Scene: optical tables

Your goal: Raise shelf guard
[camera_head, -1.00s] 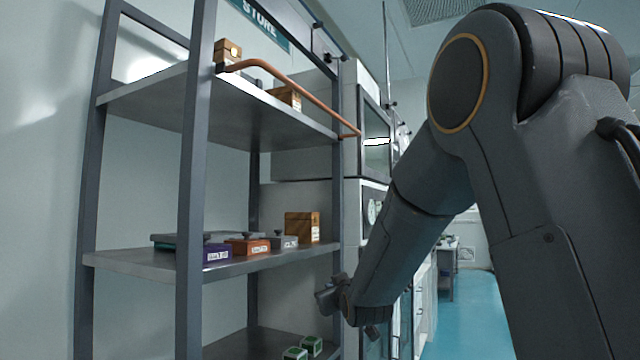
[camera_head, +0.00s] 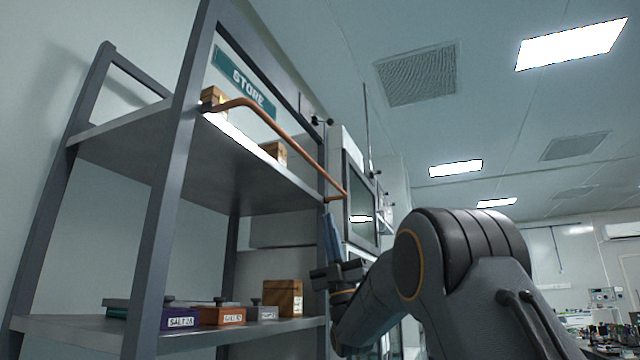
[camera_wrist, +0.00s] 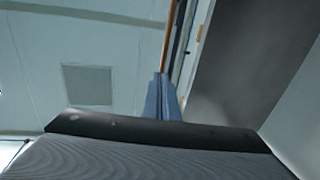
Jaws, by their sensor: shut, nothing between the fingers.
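The shelf guard (camera_head: 285,135) is a copper-coloured bar with bent ends along the front of the upper shelf (camera_head: 150,150), running between the two front posts. It also shows above my fingers in the wrist view (camera_wrist: 168,45). My gripper (camera_head: 329,216) has its blue fingers pointing up, just below the bar's right end in the head view. The fingers are together and empty, and they also show in the wrist view (camera_wrist: 161,76). I cannot tell whether the fingertips touch the bar.
Wooden boxes (camera_head: 274,151) stand on the upper shelf behind the guard. The lower shelf holds a purple box (camera_head: 180,318), an orange box (camera_head: 222,315) and a wooden box (camera_head: 283,297). The right front post (camera_head: 322,165) is close to my gripper. A cabinet (camera_head: 361,205) stands beyond.

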